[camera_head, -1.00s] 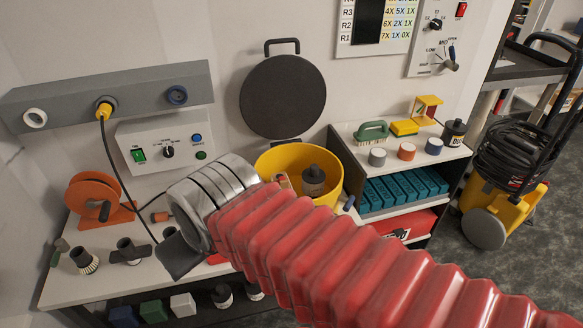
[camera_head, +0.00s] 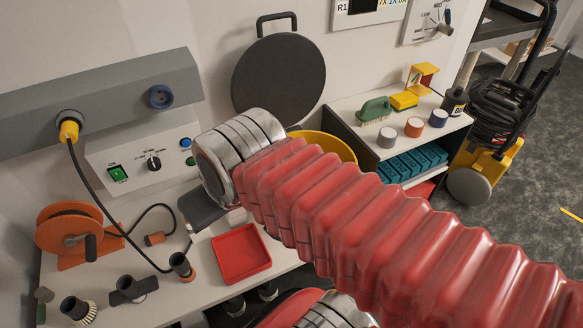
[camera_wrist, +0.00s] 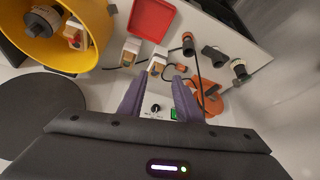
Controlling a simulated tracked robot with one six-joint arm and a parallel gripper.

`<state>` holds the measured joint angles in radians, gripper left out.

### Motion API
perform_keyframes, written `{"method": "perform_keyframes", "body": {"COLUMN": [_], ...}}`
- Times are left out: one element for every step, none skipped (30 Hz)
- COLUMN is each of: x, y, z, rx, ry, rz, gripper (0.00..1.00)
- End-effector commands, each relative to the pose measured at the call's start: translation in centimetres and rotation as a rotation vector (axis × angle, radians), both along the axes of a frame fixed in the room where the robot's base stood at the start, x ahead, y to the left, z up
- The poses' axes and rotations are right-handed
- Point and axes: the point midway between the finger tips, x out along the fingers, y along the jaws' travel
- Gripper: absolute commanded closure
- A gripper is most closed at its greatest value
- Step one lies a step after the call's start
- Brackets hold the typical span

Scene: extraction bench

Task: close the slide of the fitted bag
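My gripper (camera_wrist: 160,80) is open in the wrist view, its two purple fingers apart with nothing held between them. It is above the bench, with the control box (camera_wrist: 157,108) seen beyond and between the fingers. In the head view my arm hides the fingers. No bag is clearly recognisable. The yellow drum (camera_wrist: 28,52) holds a dark round part (camera_wrist: 42,22) and a small pale-and-orange piece (camera_wrist: 73,36). Two similar pale pieces, a first (camera_wrist: 131,48) and a second (camera_wrist: 158,63), are near the red tray (camera_wrist: 150,20). I cannot tell which is the fitted bag or its slide.
An orange cable reel (camera_head: 68,232) and several dark nozzles, one at the front (camera_head: 78,309), stand on the bench. A black round lid (camera_head: 278,75) leans on the wall. A shelf (camera_head: 352,120) stands right of the drum. The red tray is empty.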

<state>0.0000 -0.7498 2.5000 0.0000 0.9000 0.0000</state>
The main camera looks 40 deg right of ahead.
Motion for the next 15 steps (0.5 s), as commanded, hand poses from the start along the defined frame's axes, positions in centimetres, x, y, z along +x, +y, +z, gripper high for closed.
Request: {"method": "perform_keyframes", "body": {"x": [0.00, 0.00, 0.00, 0.00, 0.00, 0.00, -0.01, -0.01, -0.01, 0.00, 0.02, 0.07, 0.14, 0.25, 0.44], "y": [0.00, 0.00, 0.00, 0.00, 0.00, 0.00, 0.00, 0.00, 0.00, 0.00, -0.02, -0.10, -0.20, -0.33, -0.59], "z": [0.01, 0.01, 0.01, 0.01, 0.01, 0.01, 0.00, 0.00, 0.00, 0.01, 0.01, 0.04, 0.03, 0.01, -0.04], "rx": [0.000, 0.000, 0.000, 0.000, 0.000, 0.000, 0.000, 0.000, 0.000, 0.000, 0.000, 0.001, 0.000, 0.000, 0.000], "ry": [0.000, 0.000, 0.000, 0.000, 0.000, 0.000, 0.000, 0.000, 0.000, 0.000, 0.000, 0.001, 0.001, 0.002, 0.004], "rz": [0.000, 0.000, 0.000, 0.000, 0.000, 0.000, 0.000, 0.000, 0.000, 0.000, -0.001, -0.003, -0.007, -0.010, -0.018], "gripper": [0.69, 0.69, 0.69, 0.69, 0.69, 0.69, 0.69, 0.69, 0.68, 0.66, 0.65, 0.65, 0.65, 0.65, 0.65]}}
